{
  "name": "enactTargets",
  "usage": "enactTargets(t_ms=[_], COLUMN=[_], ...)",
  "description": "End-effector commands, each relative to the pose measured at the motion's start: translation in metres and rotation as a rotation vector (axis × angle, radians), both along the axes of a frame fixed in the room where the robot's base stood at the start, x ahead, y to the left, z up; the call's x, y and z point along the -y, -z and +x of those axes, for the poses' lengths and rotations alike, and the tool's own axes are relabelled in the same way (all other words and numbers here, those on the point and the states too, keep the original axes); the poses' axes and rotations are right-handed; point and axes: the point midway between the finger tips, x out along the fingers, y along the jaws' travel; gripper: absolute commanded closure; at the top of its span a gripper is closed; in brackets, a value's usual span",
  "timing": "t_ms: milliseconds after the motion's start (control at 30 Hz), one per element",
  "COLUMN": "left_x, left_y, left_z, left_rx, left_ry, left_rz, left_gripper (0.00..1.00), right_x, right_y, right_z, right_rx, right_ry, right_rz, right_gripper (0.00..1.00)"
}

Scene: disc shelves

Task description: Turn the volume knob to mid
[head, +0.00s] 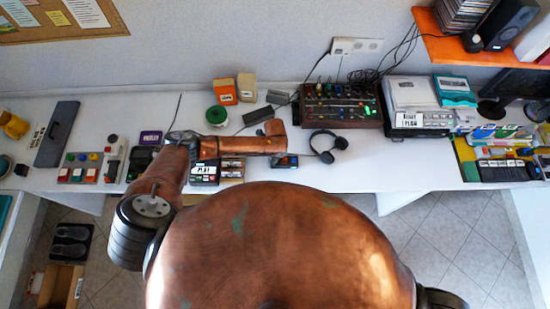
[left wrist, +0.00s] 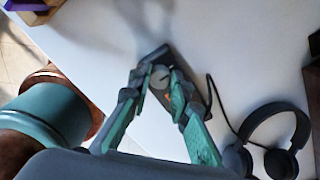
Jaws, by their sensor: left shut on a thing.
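The volume knob (left wrist: 159,75) is a small light grey round part on a dark grey device (left wrist: 157,53) lying on the white table. In the left wrist view, my left gripper (left wrist: 161,82) has its two teal-lined fingers closed on either side of the knob. The fingers partly cover the device, and the knob's setting cannot be read. My right gripper is not in view.
Black headphones (head: 328,148) lie close to the right of my left gripper. A wooden panel with knobs (head: 341,107) stands behind. A dark box (head: 258,115) and small cartons (head: 246,87) are behind the forearm. The table front right of the headphones is clear.

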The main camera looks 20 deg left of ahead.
Motion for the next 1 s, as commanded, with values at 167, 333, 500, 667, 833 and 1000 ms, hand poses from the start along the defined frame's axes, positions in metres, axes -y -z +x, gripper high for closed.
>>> enactTargets(t_ms=[167,333,500,667,833,1000], left_x=[0.0001,0.0001,-0.0001,-0.0001,-0.0002,-0.0002], left_y=[-0.0001,-0.0001,-0.0001,-0.0001,-0.0001,-0.0002], left_z=[0.0000,0.0001,0.0001,0.0001,0.0001,0.0001], left_rx=[0.000,0.000,0.000,0.000,0.000,0.000], left_ry=[0.019,0.021,0.020,0.019,0.019,0.019], left_rz=[0.000,0.000,0.000,0.000,0.000,0.000], left_gripper=[1.00,1.00,1.00,0.72,0.64,0.64], right_x=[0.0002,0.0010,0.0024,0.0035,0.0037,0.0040], right_y=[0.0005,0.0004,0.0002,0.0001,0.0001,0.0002], right_z=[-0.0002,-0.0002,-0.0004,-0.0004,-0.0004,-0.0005], right_rx=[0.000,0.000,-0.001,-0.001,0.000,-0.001], right_ry=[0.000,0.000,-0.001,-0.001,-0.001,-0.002], right_rz=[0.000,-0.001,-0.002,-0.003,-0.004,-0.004], right_gripper=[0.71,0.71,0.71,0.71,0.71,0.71])
